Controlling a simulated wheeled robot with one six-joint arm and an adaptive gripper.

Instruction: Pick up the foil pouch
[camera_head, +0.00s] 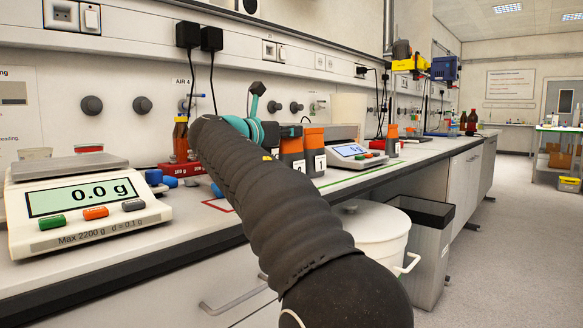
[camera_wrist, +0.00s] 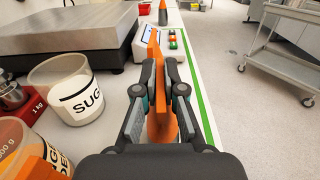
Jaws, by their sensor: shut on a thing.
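In the wrist view the foil pouch (camera_wrist: 154,46) shows as a thin orange shape, seen nearly edge-on. My gripper (camera_wrist: 160,72) is shut on it, with one finger on each side. Part of the pouch sticks out beyond the fingertips, and more orange shows between the fingers nearer the wrist. Its faces and lower edge are mostly hidden, so I cannot tell how far it is above the bench.
A small scale (camera_head: 357,154) stands farther along the bench. A white bucket (camera_head: 372,232) stands below the bench edge. A cart (camera_wrist: 290,70) stands right, across open floor.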

